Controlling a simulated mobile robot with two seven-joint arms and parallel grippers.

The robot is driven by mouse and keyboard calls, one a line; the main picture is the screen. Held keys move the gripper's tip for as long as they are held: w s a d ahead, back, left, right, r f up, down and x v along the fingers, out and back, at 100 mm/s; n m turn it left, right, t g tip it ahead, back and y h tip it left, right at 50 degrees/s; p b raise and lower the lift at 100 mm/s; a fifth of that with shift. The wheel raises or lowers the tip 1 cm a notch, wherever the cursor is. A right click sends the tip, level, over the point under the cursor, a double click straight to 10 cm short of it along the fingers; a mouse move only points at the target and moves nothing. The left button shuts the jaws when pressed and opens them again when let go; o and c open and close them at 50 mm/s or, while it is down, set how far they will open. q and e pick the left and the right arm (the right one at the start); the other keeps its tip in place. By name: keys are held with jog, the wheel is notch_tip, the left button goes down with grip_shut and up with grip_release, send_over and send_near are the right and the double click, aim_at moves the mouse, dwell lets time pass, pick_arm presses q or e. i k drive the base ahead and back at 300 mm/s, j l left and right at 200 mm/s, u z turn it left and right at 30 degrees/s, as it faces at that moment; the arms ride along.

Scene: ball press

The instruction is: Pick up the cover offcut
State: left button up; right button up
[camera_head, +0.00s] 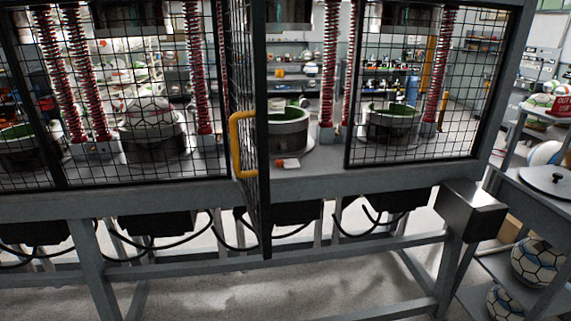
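A small orange-red and white piece, which looks like the cover offcut (287,163), lies on the grey press bed (330,179). It is just in front of a round mould (288,130) with a green inside, in the bay behind the open mesh door (253,120). The door stands out toward me, just left of the piece. Neither of my grippers shows in the head view.
The door has a yellow handle (242,144). Mesh panels close the bays to the left and right. A ball (149,112) sits in a left mould. A grey box (473,209) juts from the frame at right. A cart (541,190) with balls stands further right.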

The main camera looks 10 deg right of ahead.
aim_at(293, 163)
jog(key=i+l, duration=0.2)
jog(key=l, duration=0.3)
jog(key=i+l, duration=0.2)
jog(key=l, duration=0.25)
jog(key=i+l, duration=0.15)
jog(key=l, duration=0.35)
jog(key=i+l+u, duration=0.1)
jog(key=l, duration=0.4)
jog(key=i+l, duration=0.3)
jog(key=l, duration=0.2)
jog(key=i+l, duration=0.15)
jog(key=l, duration=0.35)
jog(key=i+l, duration=0.2)
jog(key=l, duration=0.3)
jog(key=i+l, duration=0.15)
jog(key=l, duration=0.35)
jog(key=u, duration=0.05)
